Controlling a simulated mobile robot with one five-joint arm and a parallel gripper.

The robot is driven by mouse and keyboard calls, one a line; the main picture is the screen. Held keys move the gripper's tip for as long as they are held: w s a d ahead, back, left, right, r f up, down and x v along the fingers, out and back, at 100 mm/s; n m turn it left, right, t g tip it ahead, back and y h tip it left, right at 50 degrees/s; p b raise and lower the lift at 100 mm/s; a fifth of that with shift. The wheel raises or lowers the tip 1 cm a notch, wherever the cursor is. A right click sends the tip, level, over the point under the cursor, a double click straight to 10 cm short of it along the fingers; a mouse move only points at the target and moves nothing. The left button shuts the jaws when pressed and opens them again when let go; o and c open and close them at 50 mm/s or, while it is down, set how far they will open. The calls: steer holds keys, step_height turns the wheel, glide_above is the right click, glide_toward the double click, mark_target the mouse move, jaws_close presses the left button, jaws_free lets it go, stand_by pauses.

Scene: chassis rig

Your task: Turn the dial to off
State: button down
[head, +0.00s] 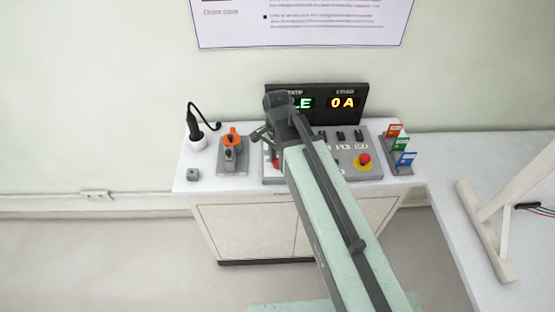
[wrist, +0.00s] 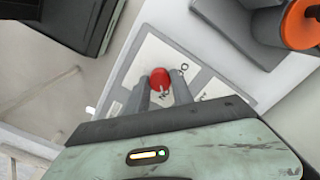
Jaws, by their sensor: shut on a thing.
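The red dial (wrist: 159,77) sits on a white labelled plate (wrist: 195,77) on the grey control panel (head: 327,166). My gripper (wrist: 164,86) is shut on the dial, one finger on each side of it. The dial's pointer and most of the label text are too small or covered to read. In the head view a bit of red (head: 275,163) shows at the panel's left side, and my gripper (head: 262,134) and arm hide much of that area.
A display (head: 354,103) stands behind the panel, partly covered, reading "0A" at right. A red emergency button (head: 365,159) on yellow is at the panel's right. An orange-and-grey device (head: 232,152) stands left. Coloured tags (head: 401,144) stand right. A small grey block (head: 193,174) lies front left.

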steer(key=n, duration=1.3)
steer(key=shift+n, duration=2.3)
steer(key=c, duration=1.1)
jaws_free()
